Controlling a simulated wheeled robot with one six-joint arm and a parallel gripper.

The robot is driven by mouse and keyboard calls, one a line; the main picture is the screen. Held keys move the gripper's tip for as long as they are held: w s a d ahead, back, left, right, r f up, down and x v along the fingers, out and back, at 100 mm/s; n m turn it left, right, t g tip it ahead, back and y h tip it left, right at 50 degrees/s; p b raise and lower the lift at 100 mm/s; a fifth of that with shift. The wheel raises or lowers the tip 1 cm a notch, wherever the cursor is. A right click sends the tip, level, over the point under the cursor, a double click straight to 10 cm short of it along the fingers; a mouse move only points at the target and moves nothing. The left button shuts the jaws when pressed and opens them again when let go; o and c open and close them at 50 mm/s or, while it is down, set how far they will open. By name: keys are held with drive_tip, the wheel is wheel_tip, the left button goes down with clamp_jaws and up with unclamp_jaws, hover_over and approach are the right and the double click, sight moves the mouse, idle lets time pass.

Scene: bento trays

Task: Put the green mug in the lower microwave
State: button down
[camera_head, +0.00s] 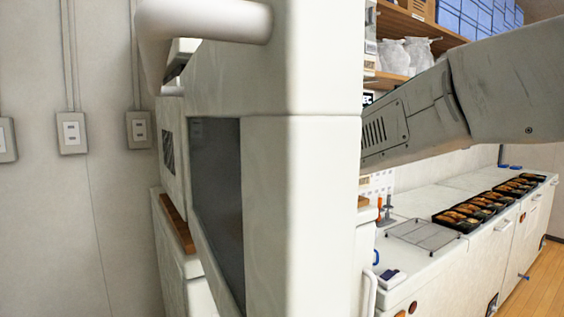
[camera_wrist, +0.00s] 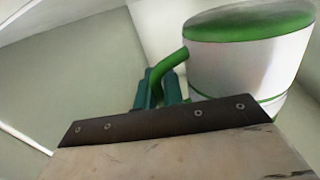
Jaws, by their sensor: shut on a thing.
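The green mug (camera_wrist: 248,70) fills the upper right of the wrist view. It has a white body, a green end facing up in the picture, a thin green band and a green handle. My gripper (camera_wrist: 158,88) has teal fingers closed on the handle. The microwave's white door (camera_head: 322,200), with a dark window and a white bar handle, stands open close in front of the head camera. It hides my gripper, the mug and the microwave opening there. Pale walls (camera_wrist: 70,85) surround the mug in the wrist view, apparently inside an enclosure.
My arm passes behind the door from the right. A white counter (camera_head: 410,265) on the right bears a wire rack (camera_head: 424,235) and several filled black bento trays (camera_head: 490,203). Shelves (camera_head: 415,30) with bags and boxes hang above. Wall outlets (camera_head: 72,132) are at left.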

drive_tip(key=shift+d+f, duration=0.1)
drive_tip(key=shift+f, duration=1.15)
drive_tip(key=shift+f, duration=0.2)
drive_tip(key=c, duration=1.5)
unclamp_jaws()
